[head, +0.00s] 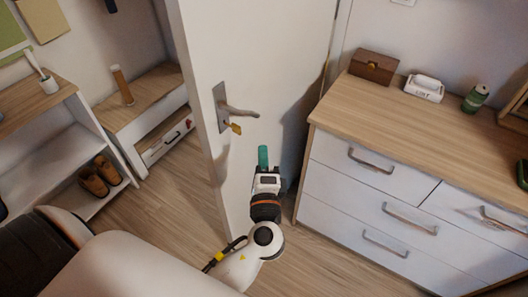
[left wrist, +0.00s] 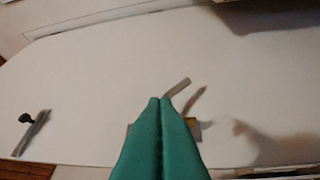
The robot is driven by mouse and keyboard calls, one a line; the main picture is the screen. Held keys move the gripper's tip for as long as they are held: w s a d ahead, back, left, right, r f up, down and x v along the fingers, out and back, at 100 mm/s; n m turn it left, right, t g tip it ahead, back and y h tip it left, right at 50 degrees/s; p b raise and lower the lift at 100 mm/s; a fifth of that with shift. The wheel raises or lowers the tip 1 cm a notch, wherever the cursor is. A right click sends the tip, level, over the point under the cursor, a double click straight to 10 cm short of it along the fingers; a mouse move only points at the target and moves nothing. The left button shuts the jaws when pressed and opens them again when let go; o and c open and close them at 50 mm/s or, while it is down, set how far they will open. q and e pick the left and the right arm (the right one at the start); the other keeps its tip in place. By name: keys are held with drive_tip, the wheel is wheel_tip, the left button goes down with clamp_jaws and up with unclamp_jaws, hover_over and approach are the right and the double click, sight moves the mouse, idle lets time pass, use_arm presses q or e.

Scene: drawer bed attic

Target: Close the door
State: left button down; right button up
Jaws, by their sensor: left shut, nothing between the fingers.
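The white door (head: 265,65) stands open in the middle of the head view, its free edge toward me. Its metal lever handle (head: 238,110) has a key with a brass-coloured tag below it. My left gripper (head: 263,158) is shut and empty, below and slightly right of the handle, in front of the door face. In the left wrist view the closed green fingers (left wrist: 160,103) point at the white door surface (left wrist: 120,65), partly covering a handle (left wrist: 180,87). I cannot tell whether they touch the door. My right gripper is not in view.
A white dresser (head: 350,185) with a wooden top stands close on the right, holding a brown box (head: 373,66) and a green bottle (head: 475,98). A shoe shelf (head: 62,160) and a low bench (head: 140,100) stand on the left. Wooden floor (head: 180,205) lies clear left of the door.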

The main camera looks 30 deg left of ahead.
sight(249, 113)
use_arm(q)
drive_tip(key=w+a+r+p, duration=0.1)
drive_tip(key=w+a+p, duration=0.2)
drive_tip(key=w+a, duration=0.3)
drive_tip(key=shift+w+a+r+p, duration=0.2)
drive_tip(key=shift+w+a+p, duration=0.05)
drive_tip(key=shift+a+p, duration=0.2)
drive_tip(key=shift+a, duration=0.15)
